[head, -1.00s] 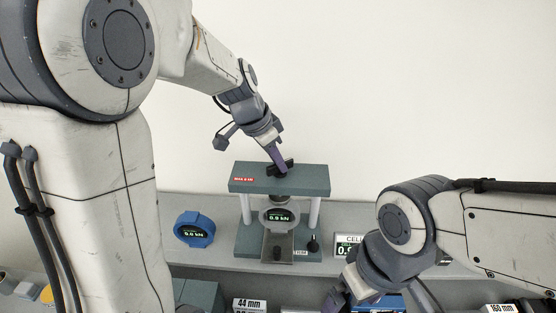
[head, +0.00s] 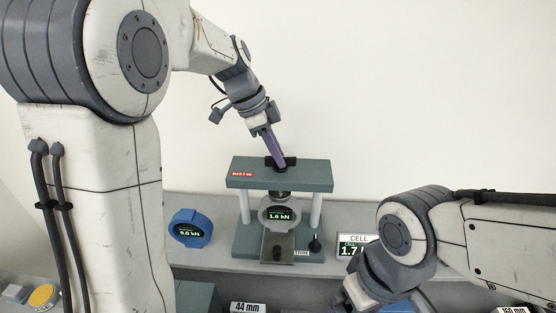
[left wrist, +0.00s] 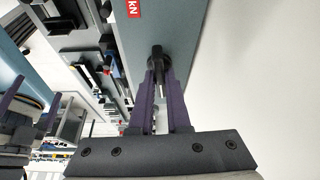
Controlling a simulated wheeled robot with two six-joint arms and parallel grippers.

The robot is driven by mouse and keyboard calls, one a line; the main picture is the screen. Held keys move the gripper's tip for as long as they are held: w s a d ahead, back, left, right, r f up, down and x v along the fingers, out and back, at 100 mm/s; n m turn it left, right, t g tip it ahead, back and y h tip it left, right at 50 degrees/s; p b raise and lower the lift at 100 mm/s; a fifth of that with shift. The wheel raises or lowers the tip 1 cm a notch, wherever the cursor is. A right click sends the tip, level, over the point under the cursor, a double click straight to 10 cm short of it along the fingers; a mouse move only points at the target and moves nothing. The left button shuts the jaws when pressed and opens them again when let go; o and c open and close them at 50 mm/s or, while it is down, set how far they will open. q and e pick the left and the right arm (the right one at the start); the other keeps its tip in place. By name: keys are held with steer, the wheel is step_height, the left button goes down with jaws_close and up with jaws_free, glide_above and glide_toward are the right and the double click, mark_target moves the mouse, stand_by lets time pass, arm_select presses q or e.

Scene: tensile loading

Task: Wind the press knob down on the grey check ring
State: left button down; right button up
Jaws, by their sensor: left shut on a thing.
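The black press knob (head: 289,162) sits on the grey-green top plate (head: 250,174) of the press. My left gripper (head: 278,163) reaches down to it from above and is shut on the knob. In the left wrist view the dark knob (left wrist: 158,54) shows between the purple fingertips (left wrist: 158,73). The grey check ring (head: 266,222) stands in the press below the ram (head: 281,193), its display reading about 1.8 kN. The ram appears to touch the ring's top. My right gripper (head: 346,299) is low at the picture's bottom, its fingertips largely cut off.
A blue ring (head: 178,228) reading 0.0 kN stands left of the press. A CELL display (head: 352,247), reading about 1.7, is at right, partly hidden by my right arm. A small black trim knob (head: 315,244) is on the press base. A 44 mm label (head: 248,307) is in front.

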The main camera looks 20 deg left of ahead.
arm_select(q)
steer(key=m+g, duration=0.1)
steer(key=m, duration=0.1)
steer(key=shift+w+m, duration=0.1)
steer(key=shift+m, duration=0.2)
steer(key=shift+r+m+g, duration=0.1)
steer(key=shift+m+g, duration=0.3)
steer(key=shift+m, duration=0.7)
steer(key=c, duration=0.9)
jaws_free()
steer(key=b+v, duration=0.1)
steer(key=v, duration=0.9)
steer(key=shift+w+a+r, duration=0.1)
steer(key=shift+w+r, duration=0.05)
steer(key=shift+w, duration=0.05)
